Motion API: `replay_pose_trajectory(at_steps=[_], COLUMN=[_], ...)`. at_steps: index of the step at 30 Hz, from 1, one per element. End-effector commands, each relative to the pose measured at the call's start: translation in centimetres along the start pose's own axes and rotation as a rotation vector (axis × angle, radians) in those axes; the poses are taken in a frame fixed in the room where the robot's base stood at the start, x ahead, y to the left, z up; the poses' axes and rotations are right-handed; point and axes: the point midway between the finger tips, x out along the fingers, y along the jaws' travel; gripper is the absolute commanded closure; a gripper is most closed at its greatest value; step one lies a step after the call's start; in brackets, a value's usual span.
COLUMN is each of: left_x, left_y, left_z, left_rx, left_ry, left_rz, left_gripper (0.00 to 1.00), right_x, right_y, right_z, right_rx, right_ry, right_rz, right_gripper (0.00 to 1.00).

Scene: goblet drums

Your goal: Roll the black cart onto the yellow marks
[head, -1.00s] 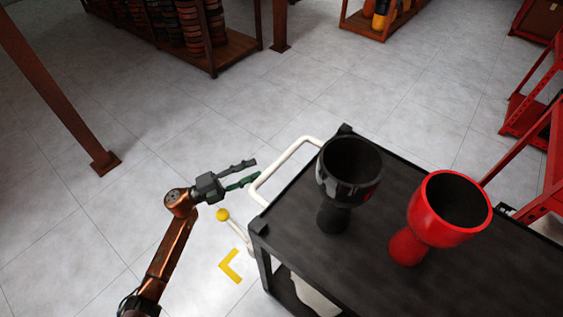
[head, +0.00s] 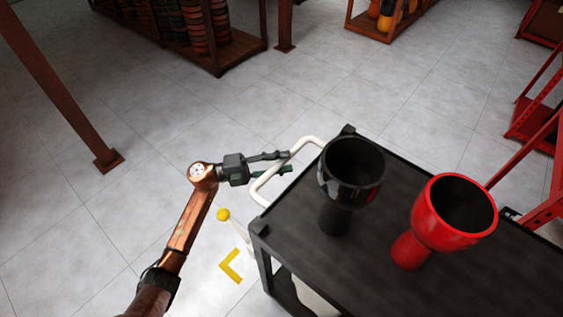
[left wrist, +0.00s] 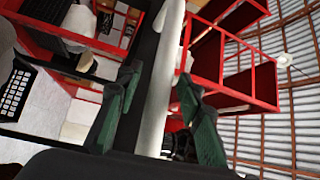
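The black cart (head: 300,240) stands at the lower right in the head view, with a white bar handle (head: 262,186) on its left end. A black goblet drum (head: 338,217) and a red goblet drum (head: 425,232) stand on its top. A yellow corner mark (head: 231,266) lies on the floor left of the cart. My left gripper (head: 286,161) is at the handle, its fingers apart. In the left wrist view, the white handle bar (left wrist: 163,75) runs between the open fingers of the left gripper (left wrist: 158,82), with gaps visible. My right gripper is out of view.
A yellow ball on a white post (head: 223,214) stands close to the cart's left end. A brown post (head: 70,95) rises at the left. Shelves with drums (head: 205,45) stand at the back, and red racks (head: 535,118) at the right. The middle floor is clear.

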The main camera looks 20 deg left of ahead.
Motion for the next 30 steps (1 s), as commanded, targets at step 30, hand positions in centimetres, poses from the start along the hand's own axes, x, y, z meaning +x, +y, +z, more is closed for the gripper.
replay_pose_trajectory(at_steps=[30], left_x=[-0.09], left_y=[0.03], left_z=[0.01], left_rx=[0.0], left_ry=[-0.001], left_rz=[0.0], left_gripper=[1.0], right_x=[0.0], right_y=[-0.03], right_z=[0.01], right_rx=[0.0], right_ry=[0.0], right_rz=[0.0], right_gripper=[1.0])
